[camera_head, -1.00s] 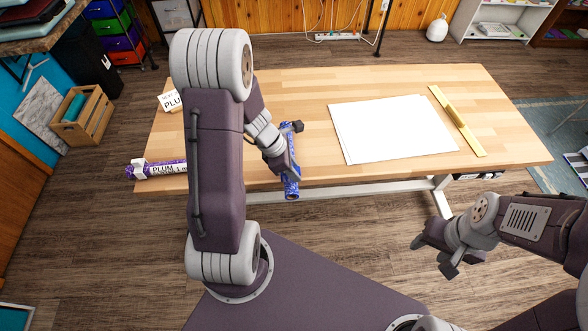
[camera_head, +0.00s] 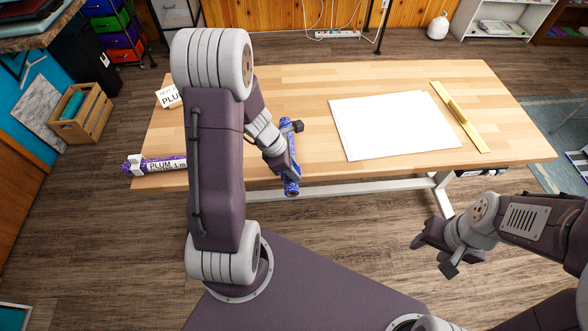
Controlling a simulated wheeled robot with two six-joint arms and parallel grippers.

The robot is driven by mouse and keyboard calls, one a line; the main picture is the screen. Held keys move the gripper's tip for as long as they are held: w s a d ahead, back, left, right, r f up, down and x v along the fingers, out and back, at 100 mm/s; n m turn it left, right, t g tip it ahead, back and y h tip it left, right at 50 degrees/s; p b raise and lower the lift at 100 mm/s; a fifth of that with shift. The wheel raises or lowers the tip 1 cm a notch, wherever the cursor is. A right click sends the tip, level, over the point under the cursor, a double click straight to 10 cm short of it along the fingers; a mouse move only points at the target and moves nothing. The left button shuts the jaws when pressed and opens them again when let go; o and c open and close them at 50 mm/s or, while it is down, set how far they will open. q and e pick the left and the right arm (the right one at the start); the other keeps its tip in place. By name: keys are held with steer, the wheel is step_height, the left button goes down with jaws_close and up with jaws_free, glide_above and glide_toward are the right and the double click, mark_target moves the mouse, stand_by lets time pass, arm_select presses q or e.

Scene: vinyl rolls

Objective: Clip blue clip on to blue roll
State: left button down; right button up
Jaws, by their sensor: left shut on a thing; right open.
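A blue patterned roll (camera_head: 291,188) lies on the wooden table, pointing toward me, with its near end at the front edge. My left gripper (camera_head: 289,150) reaches down over the middle of this roll. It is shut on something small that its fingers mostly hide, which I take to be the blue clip. I cannot tell whether the clip touches the roll or sits around it. My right gripper (camera_head: 440,252) is open and empty, off the table's front edge at the lower right.
White sheets (camera_head: 390,125) and a yellow ruler (camera_head: 460,116) lie to the right. A wooden crate (camera_head: 83,125) stands on the floor at left.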

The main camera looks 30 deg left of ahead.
arm_select(q)
steer(key=shift+f, duration=0.1)
stand_by(0.3)
steer(key=c, duration=1.1)
jaws_free()
steer(key=p+v, duration=0.6)
steer(key=v, duration=0.1)
